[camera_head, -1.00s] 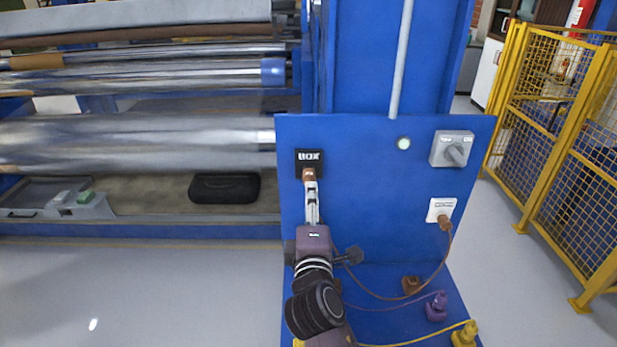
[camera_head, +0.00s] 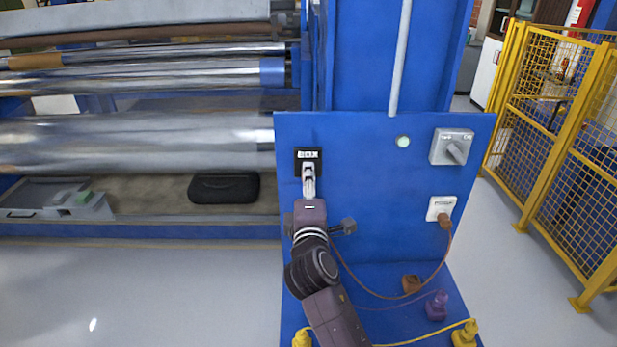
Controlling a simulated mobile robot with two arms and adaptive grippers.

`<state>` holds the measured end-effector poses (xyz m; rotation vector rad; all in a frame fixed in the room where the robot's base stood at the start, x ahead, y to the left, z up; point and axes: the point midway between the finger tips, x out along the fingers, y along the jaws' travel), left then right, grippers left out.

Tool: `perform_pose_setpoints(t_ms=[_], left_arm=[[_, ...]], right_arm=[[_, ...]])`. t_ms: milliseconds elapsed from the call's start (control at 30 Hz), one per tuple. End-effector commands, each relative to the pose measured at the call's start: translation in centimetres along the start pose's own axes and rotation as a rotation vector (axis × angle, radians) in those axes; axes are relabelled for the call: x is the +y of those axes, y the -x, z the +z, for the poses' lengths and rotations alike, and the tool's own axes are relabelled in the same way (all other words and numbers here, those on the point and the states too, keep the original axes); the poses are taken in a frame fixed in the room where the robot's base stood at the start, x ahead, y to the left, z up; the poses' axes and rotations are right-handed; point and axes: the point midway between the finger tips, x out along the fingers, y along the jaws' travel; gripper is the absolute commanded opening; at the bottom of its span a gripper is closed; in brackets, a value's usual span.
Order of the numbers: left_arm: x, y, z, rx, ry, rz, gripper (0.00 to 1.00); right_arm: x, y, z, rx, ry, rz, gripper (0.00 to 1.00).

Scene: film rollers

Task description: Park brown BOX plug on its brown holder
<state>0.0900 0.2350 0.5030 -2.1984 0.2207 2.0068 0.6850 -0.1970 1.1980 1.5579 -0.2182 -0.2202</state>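The black BOX socket (camera_head: 308,155) is on the left of the upright blue panel. My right gripper (camera_head: 308,168) comes up from below, and its pale fingertips are at the socket's lower part. The brown plug at this socket is hidden behind the fingers, so I cannot tell whether they grip it. A brown cable (camera_head: 385,298) runs from behind my gripper along the base and up to a brown plug (camera_head: 445,221) at the white socket (camera_head: 440,207). The brown holder (camera_head: 411,284) stands on the blue base and looks free. My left gripper is not in view.
A purple holder piece (camera_head: 436,306) and yellow pieces (camera_head: 464,334) (camera_head: 301,339) with cables stand on the base. A grey rotary switch (camera_head: 452,147) is at upper right. Metal rollers (camera_head: 130,142) lie left; a yellow fence (camera_head: 550,130) stands right.

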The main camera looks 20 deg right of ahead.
Motion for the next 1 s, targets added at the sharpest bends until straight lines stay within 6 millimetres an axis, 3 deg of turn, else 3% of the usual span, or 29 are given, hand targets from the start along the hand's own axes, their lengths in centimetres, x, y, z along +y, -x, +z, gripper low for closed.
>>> perform_pose_setpoints(t_ms=[300, 1000], left_arm=[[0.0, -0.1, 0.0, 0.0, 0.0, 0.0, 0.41], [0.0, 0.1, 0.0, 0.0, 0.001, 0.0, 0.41]], right_arm=[[0.1, -2.5, 0.0, 0.0, -0.001, 0.002, 0.41], [0.1, -2.7, 0.0, -0.001, 0.0, 0.001, 0.41]])
